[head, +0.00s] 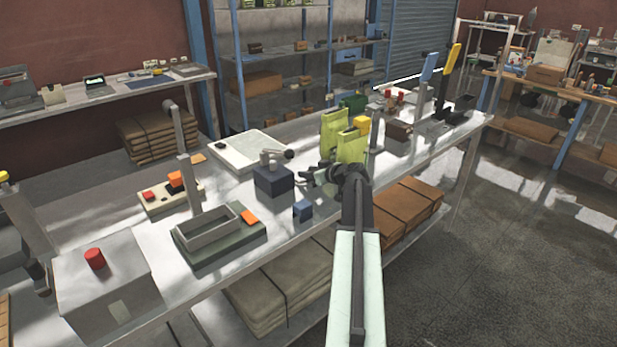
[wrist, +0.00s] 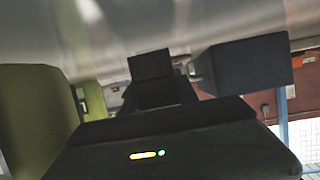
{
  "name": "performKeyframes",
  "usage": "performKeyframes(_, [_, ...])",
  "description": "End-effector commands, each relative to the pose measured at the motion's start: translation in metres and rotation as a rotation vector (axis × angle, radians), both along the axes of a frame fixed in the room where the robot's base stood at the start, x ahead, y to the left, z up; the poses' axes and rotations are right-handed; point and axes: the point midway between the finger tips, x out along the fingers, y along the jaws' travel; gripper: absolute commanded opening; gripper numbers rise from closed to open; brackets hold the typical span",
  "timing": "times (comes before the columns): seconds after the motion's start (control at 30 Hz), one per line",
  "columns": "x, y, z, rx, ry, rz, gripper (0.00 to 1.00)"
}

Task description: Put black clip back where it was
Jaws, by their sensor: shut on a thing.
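My gripper (head: 307,177) reaches left over the workbench in the head view, just right of a dark blue box with a grey lever on top (head: 272,181). In the wrist view, a small dark block (wrist: 150,65) sits at the end of my gripper (wrist: 158,92); it looks like the black clip, held between the fingers. The fingers are shut on it.
A grey tray fixture (head: 205,236) and a white tray (head: 246,152) stand to the left. The bench top has some bare room between them.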

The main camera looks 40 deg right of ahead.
Motion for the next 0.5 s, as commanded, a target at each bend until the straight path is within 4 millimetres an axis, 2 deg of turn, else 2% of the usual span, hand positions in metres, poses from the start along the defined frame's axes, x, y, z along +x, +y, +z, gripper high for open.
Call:
performKeyframes(0.17, [-0.0002,-0.0003,-0.0045,0.000,0.000,0.000,0.00])
performKeyframes(0.2, [-0.0003,-0.0003,-0.0025,0.000,0.000,0.000,0.47])
performKeyframes(0.23, [-0.0003,-0.0003,-0.0023,0.000,0.000,0.000,0.55])
performKeyframes(0.27, [-0.0003,-0.0003,-0.0023,0.000,0.000,0.000,0.58])
performKeyframes(0.5, [-0.0005,-0.0005,-0.0022,0.000,0.000,-0.001,0.58])
